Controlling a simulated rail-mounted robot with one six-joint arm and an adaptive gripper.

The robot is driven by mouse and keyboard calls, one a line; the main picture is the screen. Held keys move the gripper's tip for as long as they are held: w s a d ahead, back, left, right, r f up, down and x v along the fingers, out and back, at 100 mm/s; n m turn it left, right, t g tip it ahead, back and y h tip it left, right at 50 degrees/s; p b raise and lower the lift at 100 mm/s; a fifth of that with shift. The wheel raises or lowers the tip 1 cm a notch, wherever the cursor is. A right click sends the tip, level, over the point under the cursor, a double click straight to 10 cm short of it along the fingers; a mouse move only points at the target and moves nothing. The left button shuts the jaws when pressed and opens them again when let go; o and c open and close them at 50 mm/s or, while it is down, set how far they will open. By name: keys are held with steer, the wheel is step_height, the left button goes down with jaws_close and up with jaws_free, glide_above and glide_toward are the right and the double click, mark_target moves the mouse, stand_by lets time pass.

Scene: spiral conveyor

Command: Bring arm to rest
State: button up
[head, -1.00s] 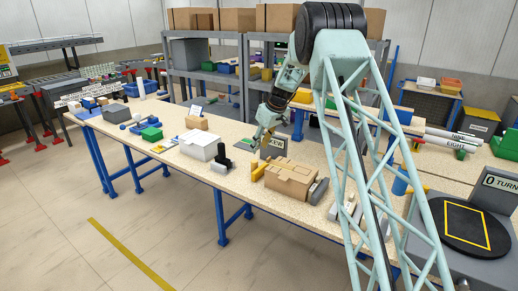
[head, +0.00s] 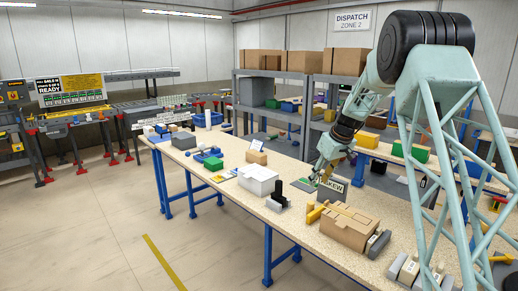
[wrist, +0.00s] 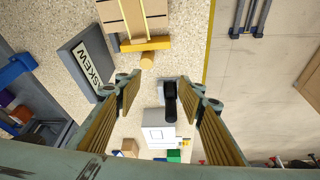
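My arm reaches out over the long workbench (head: 300,218). The sign (wrist: 88,62) lies left of the fingers in that view. A white box (wrist: 158,134) and a black upright part on a grey block (wrist: 170,98) show below, between and beyond the fingers.
A cardboard box with a yellow clamp-like piece (head: 348,226) stands on the bench near the sign. The white box (head: 258,180), a green block (head: 206,163) and blue trays stand further left. Grey shelves (head: 300,100) stand behind. The floor (head: 100,220) in front is open.

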steer(key=s+a+r+m+b, duration=0.1)
steer(key=s+a+r, duration=0.1)
steer(key=s+r, duration=0.75)
steer(key=s+a+r+m+h+b, duration=0.15)
steer(key=s+r, duration=0.25)
steer(key=s, duration=1.1)
steer(key=s+a+r+y, duration=0.1)
steer(key=s+a+r, duration=0.1)
steer(key=s+r, duration=0.75)
steer(key=s+f+m, duration=0.1)
steer(key=s+f, duration=0.1)
steer(key=s, duration=1.1)
steer(key=s+f+m+h+b, duration=0.1)
steer(key=s+f, duration=0.2)
steer(key=s, duration=1.1)
steer(key=s+f+m+b, duration=0.1)
steer(key=s+f, duration=0.2)
steer(key=s, duration=1)
steer(key=shift+s+h, duration=0.2)
steer(key=shift+h, duration=0.15)
